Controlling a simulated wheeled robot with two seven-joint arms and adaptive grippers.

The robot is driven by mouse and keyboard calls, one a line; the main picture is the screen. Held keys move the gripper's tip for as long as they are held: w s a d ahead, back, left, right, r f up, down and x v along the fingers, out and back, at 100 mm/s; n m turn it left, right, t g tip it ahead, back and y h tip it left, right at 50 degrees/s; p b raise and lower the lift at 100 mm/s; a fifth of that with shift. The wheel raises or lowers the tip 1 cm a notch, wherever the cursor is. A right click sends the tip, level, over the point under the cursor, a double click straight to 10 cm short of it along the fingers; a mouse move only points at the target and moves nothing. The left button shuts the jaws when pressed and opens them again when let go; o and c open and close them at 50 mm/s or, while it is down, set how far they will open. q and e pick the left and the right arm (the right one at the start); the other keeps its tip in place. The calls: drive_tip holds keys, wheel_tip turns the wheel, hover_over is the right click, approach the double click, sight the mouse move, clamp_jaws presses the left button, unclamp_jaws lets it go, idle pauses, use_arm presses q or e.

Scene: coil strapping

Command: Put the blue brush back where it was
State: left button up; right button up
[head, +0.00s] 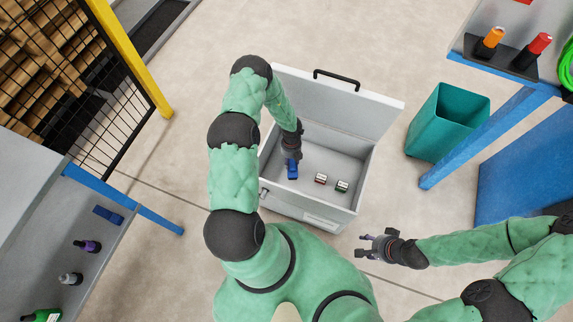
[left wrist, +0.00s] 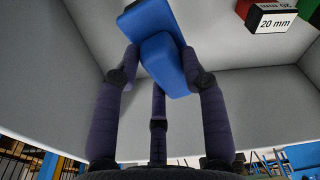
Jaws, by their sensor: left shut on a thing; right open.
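The blue brush (head: 292,173) is inside the open grey box (head: 360,190), on its left side. My left gripper (head: 291,157) reaches down into the box and is shut on the brush. In the left wrist view the brush (left wrist: 158,42) sits between the fingers of the left gripper (left wrist: 163,72), with a grey box wall behind. I cannot tell whether the brush touches the box floor. My right gripper (head: 370,247) is open and empty, outside the box near its front right corner.
Two small labelled blocks, one red (head: 321,178) and one green (head: 342,186), lie in the box. A left shelf (head: 95,285) holds a flat blue item (head: 108,215) and several bottles. A teal bin (head: 440,125) and blue-framed bench (head: 510,105) stand right.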

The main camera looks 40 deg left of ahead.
use_arm(q)
drive_tip(key=shift+w+a+f+b, duration=0.1)
drive_tip(key=shift+a+f+b, duration=0.4)
drive_tip(key=shift+a+f, duration=0.65)
wheel_tip(320, 180, down, 4)
drive_tip(key=shift+a+r+b, duration=0.1)
drive_tip(key=shift+a+b, duration=0.05)
drive_tip(key=shift+b, duration=0.75)
drive_tip(key=shift+r, duration=0.1)
drive_tip(key=shift+c, duration=0.5)
drive_tip(key=o, duration=1.2)
wheel_tip(320, 180, up, 12)
drive_tip(key=w+p, duration=0.1)
drive_tip(key=p, duration=0.5)
drive_tip(key=shift+a, duration=0.45)
drive_tip(key=shift+d, duration=0.1)
